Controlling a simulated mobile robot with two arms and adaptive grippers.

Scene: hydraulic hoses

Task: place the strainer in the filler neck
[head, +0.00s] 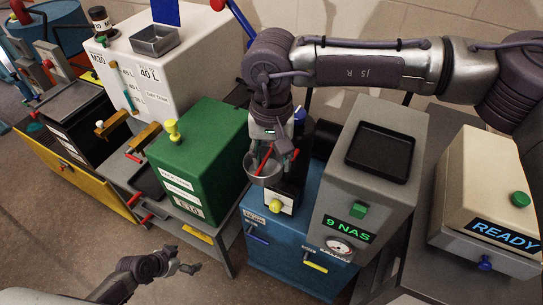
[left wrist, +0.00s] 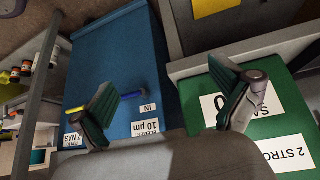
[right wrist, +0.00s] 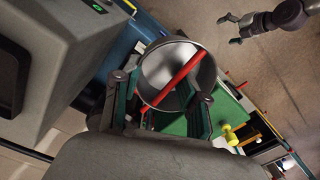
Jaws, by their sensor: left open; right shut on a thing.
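The strainer (head: 264,170) is a round grey metal cup with a red bar across its mouth. My right gripper (head: 272,150) is shut on it and holds it above the blue unit, beside the green box. The strainer (right wrist: 172,65) also fills the middle of the right wrist view, with the fingers on either side of the red bar; the exact contact is hard to see. My left gripper (head: 184,262) is open and empty, low above the floor. I cannot clearly make out the filler neck in any view.
A green box (head: 205,150) with a yellow knob (head: 172,130) stands left of the blue unit (head: 275,240). A grey unit (head: 385,190) reading 9 NAS stands to the right. A white tank (head: 180,65) carrying an open metal tray (head: 155,47) is behind left.

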